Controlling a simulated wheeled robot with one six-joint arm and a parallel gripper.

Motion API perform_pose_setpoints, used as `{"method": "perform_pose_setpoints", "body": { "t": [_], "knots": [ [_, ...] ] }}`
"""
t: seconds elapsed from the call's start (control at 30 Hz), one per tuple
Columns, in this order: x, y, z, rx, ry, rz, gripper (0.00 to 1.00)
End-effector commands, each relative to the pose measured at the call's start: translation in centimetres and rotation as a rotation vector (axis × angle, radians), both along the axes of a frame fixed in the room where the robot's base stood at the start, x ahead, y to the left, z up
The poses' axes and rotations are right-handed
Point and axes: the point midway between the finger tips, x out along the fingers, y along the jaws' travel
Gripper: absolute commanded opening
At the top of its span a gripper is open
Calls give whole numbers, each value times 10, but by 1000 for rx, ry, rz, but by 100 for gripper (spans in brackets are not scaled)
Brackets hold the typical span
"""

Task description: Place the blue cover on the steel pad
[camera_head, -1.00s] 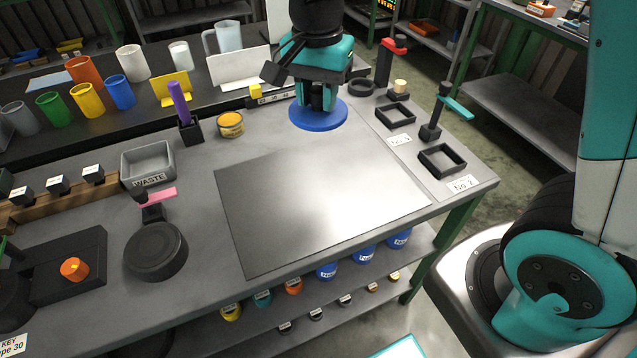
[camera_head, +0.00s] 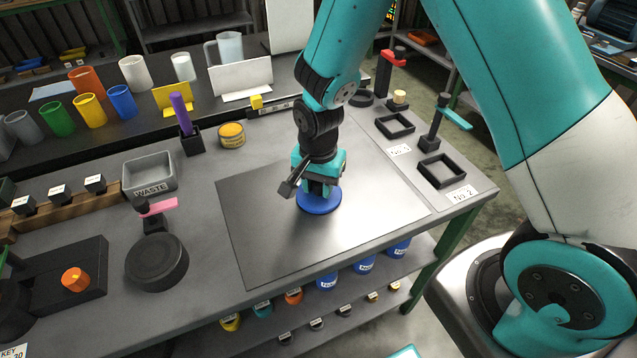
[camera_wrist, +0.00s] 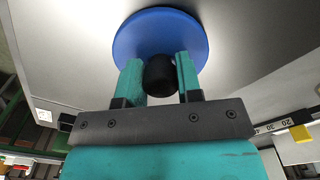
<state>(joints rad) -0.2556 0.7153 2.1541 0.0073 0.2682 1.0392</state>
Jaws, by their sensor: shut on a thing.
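The blue cover (camera_head: 319,201) is a round blue disc with a black knob (camera_wrist: 159,76) at its centre. My gripper (camera_head: 319,188) is shut on the knob, with one finger on each side of it in the wrist view. The cover (camera_wrist: 160,30) is over the middle of the steel pad (camera_head: 262,230), a large grey sheet on the bench. The cover looks flat and level. I cannot tell whether its underside touches the pad or hangs just above it.
A yellow tin (camera_head: 232,135), a grey waste tray (camera_head: 150,175) and a round black block (camera_head: 157,262) stand left of the pad. Black square frames (camera_head: 441,170) and a post with a teal lever (camera_head: 438,122) stand on the right. The pad around the cover is clear.

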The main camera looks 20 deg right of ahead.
Motion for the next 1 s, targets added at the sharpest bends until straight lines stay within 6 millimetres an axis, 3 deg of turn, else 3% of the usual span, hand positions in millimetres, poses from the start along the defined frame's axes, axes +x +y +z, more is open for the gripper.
{"method": "perform_pose_setpoints", "body": {
  "t": [0.37,0.4,0.5,0.77,0.87,1.0],
  "knots": [
    [0,0,-5,0,-1,0,0],
    [0,0,-4,1,-1,0,40],
    [0,0,-4,1,-1,0,58],
    [0,0,-2,0,-1,0,58],
    [1,0,4,1,-4,0,58],
    [1,1,27,1,-7,0,58]
  ]
}}
